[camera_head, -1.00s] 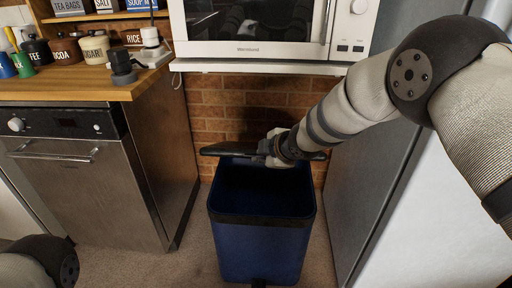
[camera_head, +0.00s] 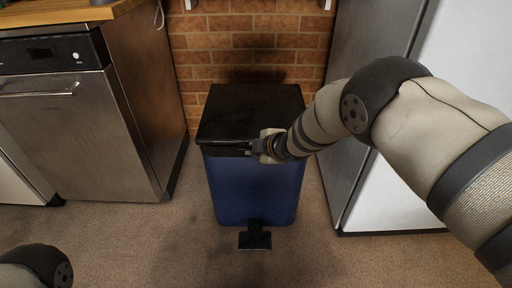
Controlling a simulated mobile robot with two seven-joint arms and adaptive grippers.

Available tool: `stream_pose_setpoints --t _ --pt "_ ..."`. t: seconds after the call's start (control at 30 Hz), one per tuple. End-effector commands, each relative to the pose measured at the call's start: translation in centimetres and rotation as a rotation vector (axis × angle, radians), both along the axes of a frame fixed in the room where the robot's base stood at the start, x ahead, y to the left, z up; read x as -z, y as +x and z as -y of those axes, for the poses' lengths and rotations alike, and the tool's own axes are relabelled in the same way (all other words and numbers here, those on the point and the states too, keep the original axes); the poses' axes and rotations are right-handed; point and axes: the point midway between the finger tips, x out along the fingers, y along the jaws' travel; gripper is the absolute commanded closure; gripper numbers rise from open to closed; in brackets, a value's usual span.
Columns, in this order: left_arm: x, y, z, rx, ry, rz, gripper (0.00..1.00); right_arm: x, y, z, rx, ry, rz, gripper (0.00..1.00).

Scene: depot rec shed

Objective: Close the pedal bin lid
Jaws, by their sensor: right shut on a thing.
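The pedal bin (camera_head: 255,188) is blue and stands on the floor against the brick wall. Its black lid (camera_head: 250,108) lies flat over the top, and no opening shows. The black pedal (camera_head: 255,238) sticks out at the bottom front. My right gripper (camera_head: 250,148) is at the front edge of the lid, a little right of its middle, and is shut on the lid's edge; its fingertips are dark against the black lid and hard to make out. Of my left arm only a dark and beige link shows at the lower left; its gripper is not in view.
A steel dishwasher (camera_head: 75,120) under a wooden worktop (camera_head: 70,12) stands left of the bin. A grey and white fridge-like cabinet (camera_head: 375,190) stands close on the right. The carpeted floor (camera_head: 170,245) in front is clear.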

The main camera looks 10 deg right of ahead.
Motion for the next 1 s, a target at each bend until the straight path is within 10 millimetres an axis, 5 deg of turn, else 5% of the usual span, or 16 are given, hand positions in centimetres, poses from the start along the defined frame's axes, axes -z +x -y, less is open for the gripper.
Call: stream_pose_setpoints --t 0.03,0.1,0.43,0.47,0.5,1.0 --pt "0.28 -0.08 0.00 0.000 0.000 -0.004 0.00 1.94 -0.88 0.15 0.004 -0.007 -0.033 1.00" --pt "0.32 -0.10 0.00 0.000 0.000 -0.005 0.00 2.09 -0.89 0.18 0.005 -0.008 -0.035 1.00" --pt "0.37 -0.11 0.00 0.000 0.000 -0.005 0.00 2.30 -1.01 0.16 0.004 -0.008 -0.039 1.00" --pt "0.37 -0.11 0.00 0.000 0.000 -0.005 0.00 2.29 -1.02 0.15 0.004 -0.008 -0.039 0.88" --pt "0.38 -0.11 0.00 0.000 0.000 -0.005 0.00 2.31 -1.01 0.14 0.004 -0.008 -0.039 0.87" --pt "0.38 -0.12 0.00 0.000 0.000 -0.005 0.00 2.33 -1.02 0.19 0.004 -0.009 -0.039 0.87"
